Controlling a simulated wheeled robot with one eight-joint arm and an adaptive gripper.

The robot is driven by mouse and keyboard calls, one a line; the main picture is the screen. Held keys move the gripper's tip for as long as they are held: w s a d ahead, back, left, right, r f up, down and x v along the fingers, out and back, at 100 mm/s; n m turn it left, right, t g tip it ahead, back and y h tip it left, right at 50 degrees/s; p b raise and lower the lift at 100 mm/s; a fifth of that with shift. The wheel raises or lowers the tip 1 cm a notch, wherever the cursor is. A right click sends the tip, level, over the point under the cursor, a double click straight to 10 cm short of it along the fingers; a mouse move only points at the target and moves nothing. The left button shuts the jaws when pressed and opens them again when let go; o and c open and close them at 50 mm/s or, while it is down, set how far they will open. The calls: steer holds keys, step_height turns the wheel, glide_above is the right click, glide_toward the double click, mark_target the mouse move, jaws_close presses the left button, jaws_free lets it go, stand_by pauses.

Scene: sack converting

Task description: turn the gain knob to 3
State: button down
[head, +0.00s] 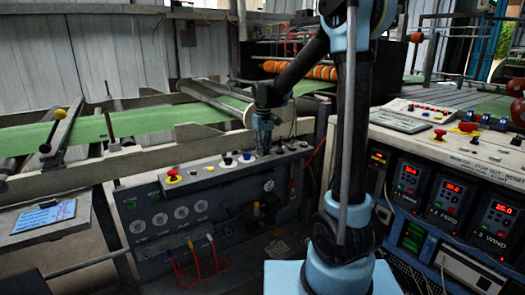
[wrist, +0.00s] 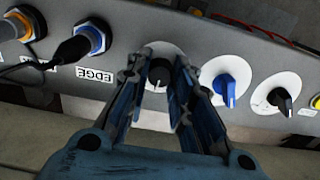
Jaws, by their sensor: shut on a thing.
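My gripper (wrist: 162,64) is shut on a small black knob (wrist: 159,79) with a white pointer line. The knob sits on a round white dial (wrist: 162,48) on the grey panel, with one finger on each side of it. The fingers cover much of the dial, and I cannot read its marks or a gain label. In the head view my gripper (head: 264,148) is down at the top of the grey control box (head: 140,207), and the held knob is hidden there.
In the wrist view a blue knob (wrist: 228,84) and another black knob (wrist: 281,100) stand to the right on white dials. To the left are a blue-ringed socket (wrist: 91,39) with a black lead and an EDGE label (wrist: 95,75). A red button (head: 173,175) is on the box.

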steer(key=c, duration=1.4)
jaws_free()
steer(key=shift+o, duration=0.2)
steer(key=shift+r, duration=0.1)
step_height(320, 180, up, 12)
steer(key=shift+f, duration=0.2)
steer(key=s+d+f+m, duration=0.1)
steer(key=s+d+m, duration=0.1)
steer(key=s+d, duration=0.7)
steer(key=s+d+f+m, duration=0.1)
steer(key=s+d+f, duration=0.3)
steer(key=s+f, duration=0.2)
steer(key=s+d+f+m+t, duration=0.1)
steer(key=s+d+f, duration=0.3)
steer(key=s, duration=0.5)
steer(key=s+d+f+m+t, duration=0.1)
steer(key=s+d+f+m, duration=0.1)
steer(key=s+d+f, duration=0.2)
steer(key=s+f, duration=0.3)
steer(key=f, duration=0.1)
steer(key=shift+s+d+m, duration=0.15)
steer(key=shift+s+m, duration=0.15)
steer(key=shift+s, duration=0.05)
